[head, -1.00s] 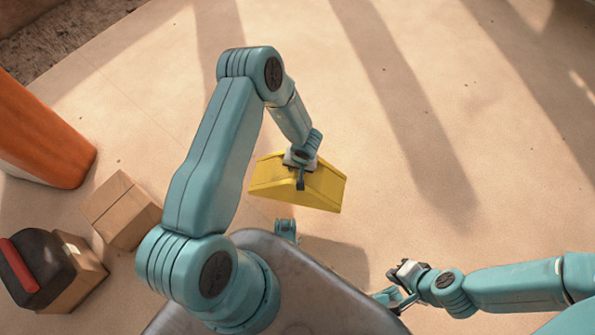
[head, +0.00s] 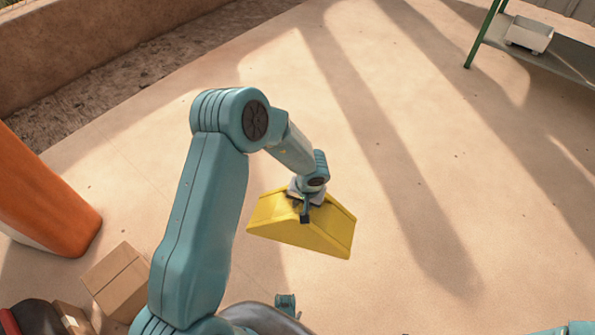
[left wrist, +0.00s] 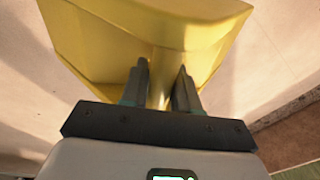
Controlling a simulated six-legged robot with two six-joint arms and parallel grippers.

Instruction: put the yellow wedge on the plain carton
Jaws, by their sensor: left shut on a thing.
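The yellow wedge (head: 305,232) hangs from my left gripper (head: 305,208) in the head view, seemingly above the floor. The gripper is shut on it. In the left wrist view the two fingers (left wrist: 162,80) sit on either side of a narrow yellow part of the wedge (left wrist: 150,30). A plain brown carton (head: 117,280) stands on the floor at lower left in the head view, left of my arm and apart from the wedge. My right gripper is not in view.
A second carton (head: 70,318) with a pale label stands at the bottom left, beside a black and red thing (head: 30,318). An orange post (head: 40,205) rises at the left. A green-legged shelf (head: 550,58) with a white tray (head: 530,36) is at upper right. The middle floor is clear.

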